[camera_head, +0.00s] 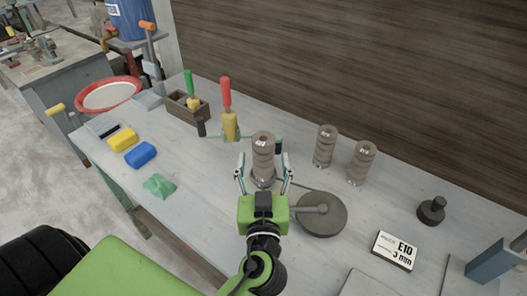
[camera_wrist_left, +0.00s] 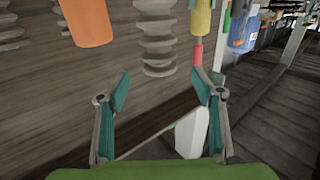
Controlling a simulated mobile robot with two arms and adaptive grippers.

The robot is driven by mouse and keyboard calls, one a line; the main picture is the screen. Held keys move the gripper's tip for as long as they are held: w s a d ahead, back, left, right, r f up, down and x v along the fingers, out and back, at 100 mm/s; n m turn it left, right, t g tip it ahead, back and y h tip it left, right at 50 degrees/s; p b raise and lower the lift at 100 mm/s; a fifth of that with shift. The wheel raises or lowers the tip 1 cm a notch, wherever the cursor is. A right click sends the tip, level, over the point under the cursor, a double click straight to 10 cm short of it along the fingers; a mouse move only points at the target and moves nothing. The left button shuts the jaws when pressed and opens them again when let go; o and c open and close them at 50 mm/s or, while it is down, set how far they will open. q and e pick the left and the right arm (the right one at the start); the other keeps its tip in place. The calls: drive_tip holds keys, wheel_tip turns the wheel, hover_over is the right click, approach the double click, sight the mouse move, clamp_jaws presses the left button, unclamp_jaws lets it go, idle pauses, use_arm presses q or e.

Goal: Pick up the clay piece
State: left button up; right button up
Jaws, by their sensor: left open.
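A crumpled green lump (camera_head: 160,186), a yellow block (camera_head: 122,139) and a blue block (camera_head: 140,155) lie on the left part of the bench. They look like clay, and I cannot tell which one the task names. My left gripper (camera_head: 263,172) is open, its two fingers spread in front of a ribbed grey stack (camera_head: 263,145). In the left wrist view the open fingers (camera_wrist_left: 160,92) have nothing between their tips, and a ribbed grey stack (camera_wrist_left: 157,35) shows beyond them. The clay-like pieces are well to the left of the gripper.
Two more ribbed stacks (camera_head: 325,147) (camera_head: 361,163) stand right of the gripper. A dark round disc (camera_head: 321,214) lies beside it. A red-handled tool (camera_head: 227,95), a wooden box (camera_head: 187,107) and a red-rimmed dish (camera_head: 107,94) stand at left. A white label box (camera_head: 395,250) is at right.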

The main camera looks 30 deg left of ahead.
sight(263, 133)
use_arm(q)
drive_tip(key=shift+x, duration=1.05)
drive_tip(key=shift+w+a+r+p, duration=0.2)
drive_tip(key=shift+w+p, duration=0.15)
drive_tip(key=shift+p, duration=0.3)
drive_tip(key=p+x, duration=0.2)
drive_tip(key=x, duration=0.2)
drive_tip(key=shift+r+p, duration=0.2)
drive_tip(key=shift+p, duration=0.15)
drive_tip(key=shift+w+a+f, duration=0.1)
drive_tip(key=shift+w+f, duration=0.05)
drive_tip(key=shift+w, duration=0.1)
drive_tip(key=shift+c, duration=0.7)
clamp_jaws()
use_arm(e)
drive_tip(key=r, duration=0.4)
drive_tip(key=shift+w+a+r, duration=0.2)
drive_tip(key=shift+w+r, duration=0.1)
